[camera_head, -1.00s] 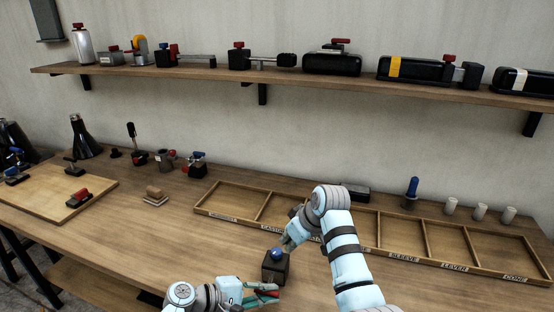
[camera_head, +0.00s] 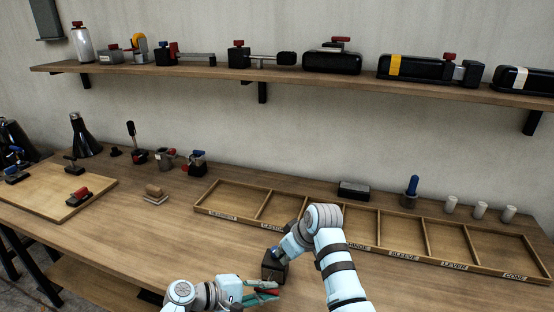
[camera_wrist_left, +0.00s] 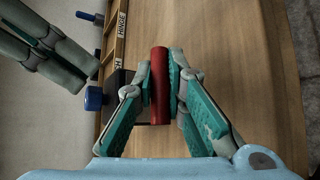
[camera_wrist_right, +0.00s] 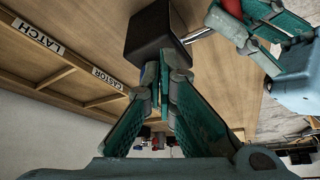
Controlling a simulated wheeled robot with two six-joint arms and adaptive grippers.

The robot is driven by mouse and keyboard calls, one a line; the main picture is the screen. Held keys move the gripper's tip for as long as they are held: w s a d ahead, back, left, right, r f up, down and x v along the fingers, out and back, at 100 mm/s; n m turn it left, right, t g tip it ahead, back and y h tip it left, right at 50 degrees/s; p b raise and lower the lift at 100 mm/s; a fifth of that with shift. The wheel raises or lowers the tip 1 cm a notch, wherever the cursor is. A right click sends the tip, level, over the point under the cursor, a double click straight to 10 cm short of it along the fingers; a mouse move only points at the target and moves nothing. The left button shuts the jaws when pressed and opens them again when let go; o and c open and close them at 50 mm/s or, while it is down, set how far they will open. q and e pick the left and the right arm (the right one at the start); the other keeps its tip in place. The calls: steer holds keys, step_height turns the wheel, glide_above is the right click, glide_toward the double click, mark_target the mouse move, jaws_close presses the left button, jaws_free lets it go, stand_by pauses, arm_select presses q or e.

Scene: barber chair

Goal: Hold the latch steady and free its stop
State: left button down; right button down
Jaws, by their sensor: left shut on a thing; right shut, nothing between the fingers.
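The latch (camera_head: 273,270) is a dark block on the front of the bench, with a metal rod (camera_wrist_right: 198,36) and a red handle (camera_wrist_left: 160,88). My left gripper (camera_head: 268,292) is shut on the red handle; its fingers (camera_wrist_left: 160,85) sit either side of it in the left wrist view. A blue knob (camera_wrist_left: 93,98), apparently the stop, sits at the block's top. My right gripper (camera_head: 281,252) is shut and empty, right at the top of the block by the knob.
A labelled wooden sorting tray (camera_head: 238,217) lies just behind the latch. A black box (camera_head: 353,190) and a blue-topped piece (camera_head: 411,190) stand behind it. A wooden board (camera_head: 50,188) with clamps lies at left. The bench left of the latch is clear.

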steer(key=shift+f, duration=0.45)
steer(key=shift+w+a, duration=0.2)
steer(key=shift+w, duration=0.2)
stand_by(0.5)
steer(key=shift+w+d, duration=0.15)
steer(key=shift+d, duration=0.05)
arm_select(q)
steer(key=shift+s, duration=0.1)
arm_select(e)
steer(key=shift+w+d, duration=0.15)
steer(key=shift+d, duration=0.1)
stand_by(0.3)
steer(key=shift+d, duration=0.1)
step_height(320, 180, up, 6)
steer(key=shift+s+d, duration=0.15)
steer(key=shift+s, duration=0.05)
